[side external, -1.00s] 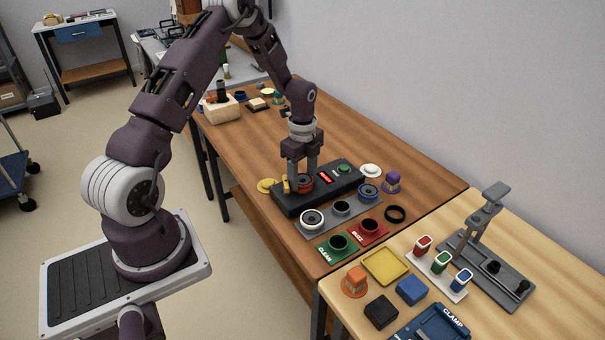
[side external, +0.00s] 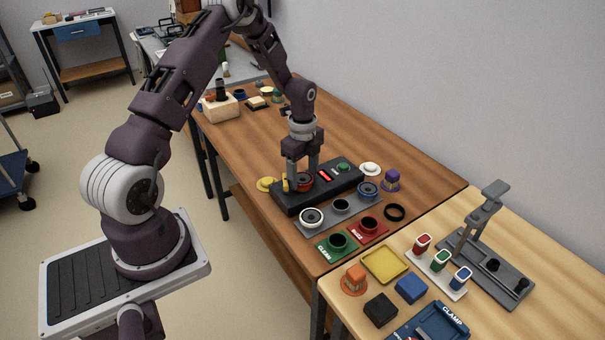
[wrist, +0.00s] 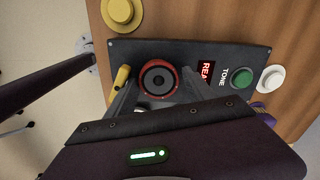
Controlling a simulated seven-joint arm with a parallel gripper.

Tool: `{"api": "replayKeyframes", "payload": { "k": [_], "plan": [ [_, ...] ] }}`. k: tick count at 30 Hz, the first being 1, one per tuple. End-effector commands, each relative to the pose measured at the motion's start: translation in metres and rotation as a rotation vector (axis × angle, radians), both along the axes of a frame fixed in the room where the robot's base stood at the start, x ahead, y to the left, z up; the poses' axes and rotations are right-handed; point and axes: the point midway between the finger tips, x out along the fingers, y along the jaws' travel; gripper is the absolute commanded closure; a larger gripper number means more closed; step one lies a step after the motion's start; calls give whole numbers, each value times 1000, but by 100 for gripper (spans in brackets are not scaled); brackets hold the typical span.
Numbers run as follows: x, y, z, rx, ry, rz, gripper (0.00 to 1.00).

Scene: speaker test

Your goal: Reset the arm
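My gripper (side external: 302,174) points down over the left end of a black test box (side external: 340,186) on the brown table. A red-rimmed speaker (side external: 306,182) sits in that end of the box. In the wrist view the speaker (wrist: 158,79) shows face up, with my fingers (wrist: 160,92) apart on either side of it. The gripper looks open and holds nothing; whether a finger touches the speaker I cannot tell. A yellow lever (wrist: 122,77) stands beside the speaker. The box has a lit red display (wrist: 207,72) and a green button (wrist: 242,77) marked TONE.
Green CLEAN (side external: 337,243) and red BUZZ (side external: 368,229) plates are nearby. A pale table (side external: 340,300) adjoins with a grey stand (side external: 485,270). The brown tabletop behind the box is mostly clear.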

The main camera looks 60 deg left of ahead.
Motion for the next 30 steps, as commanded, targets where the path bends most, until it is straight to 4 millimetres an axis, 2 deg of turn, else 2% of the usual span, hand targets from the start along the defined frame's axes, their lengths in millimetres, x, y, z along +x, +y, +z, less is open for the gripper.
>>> {"api": "replayKeyframes", "payload": {
  "k": [1, 13, 30],
  "plan": [
    [-6, -1, -3, -5, 19, 0, 21],
    [-8, -1, -1, -7, 25, 0, 21],
    [-5, 2, 61, 1, 13, 1, 21]
  ]
}}
